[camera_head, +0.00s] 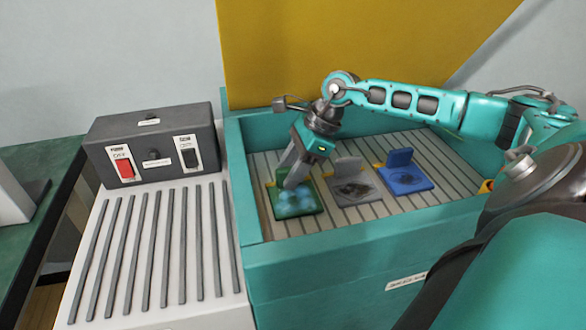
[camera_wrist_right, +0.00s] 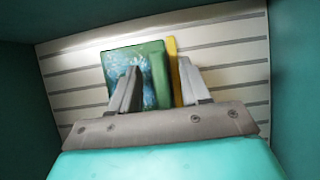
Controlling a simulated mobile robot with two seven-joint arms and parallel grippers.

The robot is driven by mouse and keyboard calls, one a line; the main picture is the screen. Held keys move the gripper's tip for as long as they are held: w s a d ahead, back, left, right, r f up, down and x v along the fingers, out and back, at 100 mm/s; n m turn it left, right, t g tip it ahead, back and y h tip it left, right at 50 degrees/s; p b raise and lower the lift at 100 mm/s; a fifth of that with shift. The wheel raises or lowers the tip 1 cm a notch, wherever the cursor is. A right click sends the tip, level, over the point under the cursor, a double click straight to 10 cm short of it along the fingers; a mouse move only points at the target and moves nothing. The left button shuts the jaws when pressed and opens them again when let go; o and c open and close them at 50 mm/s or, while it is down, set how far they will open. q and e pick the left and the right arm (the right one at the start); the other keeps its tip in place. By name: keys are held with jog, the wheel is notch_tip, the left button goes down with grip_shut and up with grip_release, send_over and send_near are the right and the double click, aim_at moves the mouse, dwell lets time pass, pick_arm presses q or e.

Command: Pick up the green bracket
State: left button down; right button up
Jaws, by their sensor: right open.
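The green bracket (camera_head: 296,203) lies on the slatted floor of the teal bin (camera_head: 241,200), leftmost of three brackets. It has a flat base with pale bluish patches and an upright plate. My right gripper (camera_head: 290,180) reaches down over it. In the right wrist view, the green bracket (camera_wrist_right: 153,80) shows between and beyond the open fingers of the right gripper (camera_wrist_right: 160,85). Its upright plate and a yellow strip (camera_wrist_right: 174,70) stand between the fingers. I cannot tell whether either finger touches it. My left gripper is not in view.
A grey bracket (camera_head: 352,190) and a blue bracket (camera_head: 408,180) lie to the right of the green one. The bin's walls surround them. A control box (camera_head: 153,150) with red and black switches stands on a ribbed white surface (camera_head: 100,255) at left. A yellow panel (camera_head: 350,40) rises behind.

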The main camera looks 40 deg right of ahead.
jog(key=shift+w+f, duration=0.1)
jog(key=shift+f, duration=0.1)
jog(key=shift+c, duration=0.5)
grip_shut()
jog(key=shift+r, duration=0.1)
